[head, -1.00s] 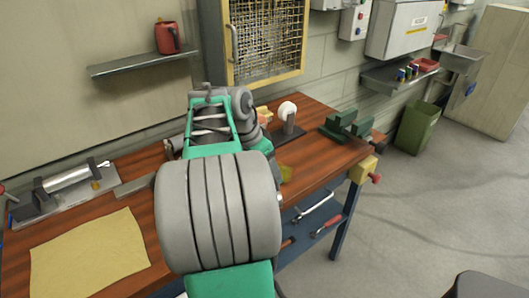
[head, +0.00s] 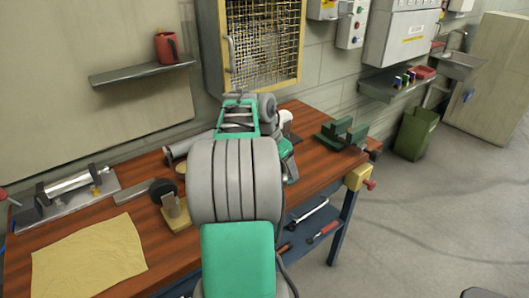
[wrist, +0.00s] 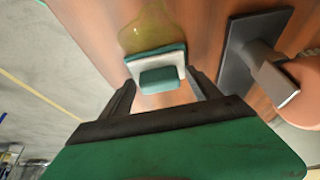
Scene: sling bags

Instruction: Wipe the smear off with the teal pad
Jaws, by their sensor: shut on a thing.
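The teal pad (wrist: 158,78) has a teal grip block on top and a pale layer and teal edge around it. My gripper (wrist: 163,88) is shut on the pad, with a dark finger at each side of it in the wrist view. The smear (wrist: 150,30) is a glossy yellow-green patch on the brown wooden bench (wrist: 95,25). It shows just beyond the pad's far edge, and the pad seems to overlap its near part. Whether the pad touches the wood is hard to tell. In the head view my arm hides the pad, the smear and my fingertips.
A dark plate with a metal upright (wrist: 237,75) stands right of the pad. In the head view, a green vise (head: 343,133) is at the bench's right end, a yellow cloth (head: 88,258) at front left, and a wooden block (head: 177,217) left of my arm.

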